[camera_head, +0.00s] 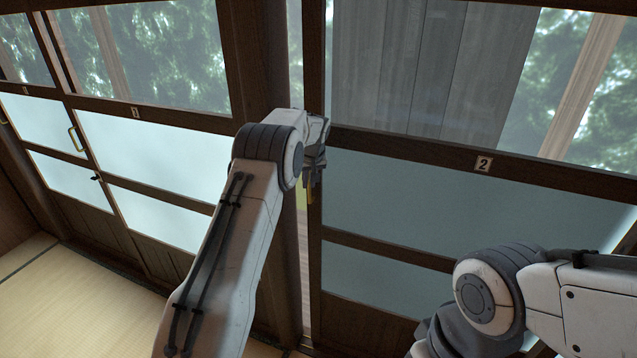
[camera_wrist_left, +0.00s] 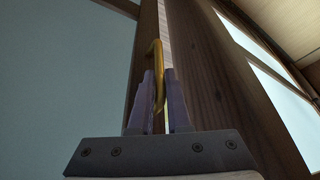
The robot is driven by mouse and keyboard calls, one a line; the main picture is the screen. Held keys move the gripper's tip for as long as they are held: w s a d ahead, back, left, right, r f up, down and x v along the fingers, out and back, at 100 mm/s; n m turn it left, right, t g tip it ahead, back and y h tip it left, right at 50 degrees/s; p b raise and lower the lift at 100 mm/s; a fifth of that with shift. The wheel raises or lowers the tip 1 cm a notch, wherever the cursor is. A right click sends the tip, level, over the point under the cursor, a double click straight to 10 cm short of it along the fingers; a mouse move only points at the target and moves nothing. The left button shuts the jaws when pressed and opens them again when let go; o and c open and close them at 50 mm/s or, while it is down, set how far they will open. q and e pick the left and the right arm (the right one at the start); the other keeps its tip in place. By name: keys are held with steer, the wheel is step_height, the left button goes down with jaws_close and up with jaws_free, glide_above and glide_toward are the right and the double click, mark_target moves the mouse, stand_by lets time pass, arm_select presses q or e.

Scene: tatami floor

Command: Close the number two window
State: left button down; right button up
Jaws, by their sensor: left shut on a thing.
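The number two window (camera_head: 420,220) is a dark wooden sliding panel with frosted panes, marked by a small "2" plate (camera_head: 483,165) on its rail. A narrow strip of outside light shows between its left edge and the dark post (camera_head: 262,50), so it stands slightly open. My left gripper (camera_head: 314,170) is at that left edge, shut on the window's gold handle (camera_head: 310,190). In the left wrist view, the curved handle (camera_wrist_left: 157,60) passes between the two fingers. My right gripper is out of sight; only part of my right arm shows at lower right.
Another window (camera_head: 150,150) with its own number plate and a gold handle (camera_head: 75,139) stands left of the post. Tatami floor (camera_head: 80,305) lies clear at lower left. My right arm is in front of the lower right of the number two window.

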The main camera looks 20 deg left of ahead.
arm_select(q)
steer(key=shift+w+a+r, duration=0.1)
steer(key=shift+a, duration=0.3)
steer(key=c, duration=0.9)
jaws_free()
steer(key=shift+d, duration=0.1)
steer(key=shift+r, duration=0.25)
steer(key=b+v, duration=0.2)
steer(key=v, duration=0.8)
steer(key=shift+b, duration=0.4)
steer(key=shift+f, duration=0.1)
